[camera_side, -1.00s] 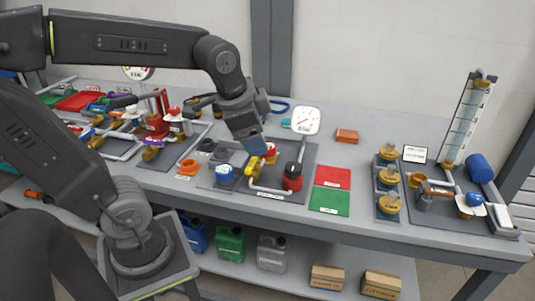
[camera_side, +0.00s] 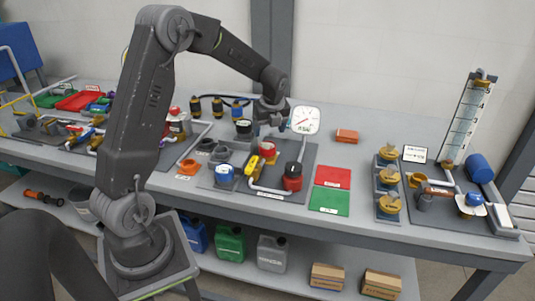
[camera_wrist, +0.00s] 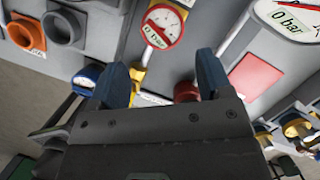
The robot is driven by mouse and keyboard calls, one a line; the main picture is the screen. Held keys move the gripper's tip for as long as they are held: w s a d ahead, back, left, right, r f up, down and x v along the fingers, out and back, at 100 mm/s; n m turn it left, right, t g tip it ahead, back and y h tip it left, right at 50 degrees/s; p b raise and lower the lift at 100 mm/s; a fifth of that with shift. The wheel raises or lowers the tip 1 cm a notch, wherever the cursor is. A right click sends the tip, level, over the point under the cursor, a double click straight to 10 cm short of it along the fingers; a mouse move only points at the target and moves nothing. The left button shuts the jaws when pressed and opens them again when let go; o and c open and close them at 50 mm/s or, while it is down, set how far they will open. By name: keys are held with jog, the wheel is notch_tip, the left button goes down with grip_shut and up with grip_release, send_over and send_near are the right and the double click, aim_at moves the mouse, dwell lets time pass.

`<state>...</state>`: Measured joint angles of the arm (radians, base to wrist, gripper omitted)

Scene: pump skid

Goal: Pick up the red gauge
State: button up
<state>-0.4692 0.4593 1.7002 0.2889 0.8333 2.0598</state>
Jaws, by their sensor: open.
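The red gauge (camera_wrist: 163,25) has a round white face and a red rim. It shows at the top centre of the wrist view, beyond my fingertips, with a "0 bar" label below it. In the side view, the red gauge (camera_side: 267,149) is small and sits by the yellow valve on a grey plate. My gripper (camera_wrist: 163,72) is open, with nothing between its blue fingers. In the side view, my gripper (camera_side: 270,124) is above the plate, higher than the red gauge and apart from it.
A blue gauge (camera_side: 225,172) stands to the left. A red cylinder (camera_side: 292,177) and a tall white gauge (camera_side: 305,120) stand to the right, close to my gripper. Red (camera_side: 332,177) and green (camera_side: 329,201) squares lie flat beyond. Orange and grey rings (camera_side: 188,167) are farther left.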

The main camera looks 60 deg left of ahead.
aim_at(268, 145)
jog(key=x, duration=1)
jog(key=shift+w+f, duration=0.15)
jog(key=shift+f, duration=0.05)
jog(key=c, duration=0.9)
jog(key=shift+o, duration=0.2)
notch_tip(268, 145, up, 18)
jog(key=shift+r, duration=0.1)
